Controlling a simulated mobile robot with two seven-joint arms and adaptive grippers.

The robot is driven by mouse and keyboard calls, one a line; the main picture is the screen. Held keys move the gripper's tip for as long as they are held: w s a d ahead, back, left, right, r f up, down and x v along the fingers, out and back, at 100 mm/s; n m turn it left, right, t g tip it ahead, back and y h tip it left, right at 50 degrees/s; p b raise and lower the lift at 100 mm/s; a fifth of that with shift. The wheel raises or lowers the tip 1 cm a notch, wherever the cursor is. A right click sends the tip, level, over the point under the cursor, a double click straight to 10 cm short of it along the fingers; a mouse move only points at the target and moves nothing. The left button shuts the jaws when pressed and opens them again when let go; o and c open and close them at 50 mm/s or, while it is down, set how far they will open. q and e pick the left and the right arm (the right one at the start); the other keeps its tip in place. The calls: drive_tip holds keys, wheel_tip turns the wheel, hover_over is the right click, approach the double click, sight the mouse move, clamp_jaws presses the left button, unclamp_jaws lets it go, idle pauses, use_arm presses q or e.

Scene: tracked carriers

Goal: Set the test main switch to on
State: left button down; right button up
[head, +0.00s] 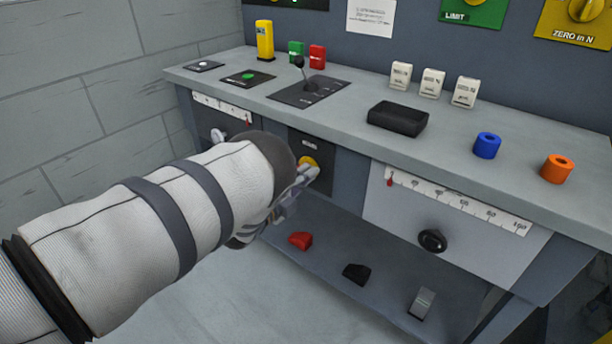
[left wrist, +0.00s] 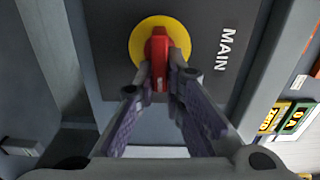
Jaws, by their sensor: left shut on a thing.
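The main switch has a red handle (left wrist: 158,60) on a round yellow plate (left wrist: 139,40), on a dark panel marked MAIN (left wrist: 215,72). In the head view its yellow plate (head: 309,162) shows on the front of the console, partly covered by my gripper. My left gripper (left wrist: 160,75) is shut on the red handle, one finger on each side. In the left wrist view the handle stands about upright in the picture. In the head view my left gripper (head: 308,174) reaches the switch from the left. My right gripper is not in view.
The console top (head: 350,137) holds a lever (head: 304,72), a black tray (head: 397,118) and several small blocks. Below right are a scale panel (head: 400,220) with a black knob (head: 432,240) and a low shelf (head: 325,255) with red, black and grey pedals.

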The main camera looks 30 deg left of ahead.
use_arm(q)
drive_tip(key=shift+f, duration=0.1)
idle(0.3)
drive_tip(key=c, duration=1.7)
unclamp_jaws()
drive_tip(key=shift+m, duration=0.3)
drive_tip(key=s, duration=0.8)
drive_tip(key=s+a, duration=0.1)
drive_tip(key=s, duration=0.3)
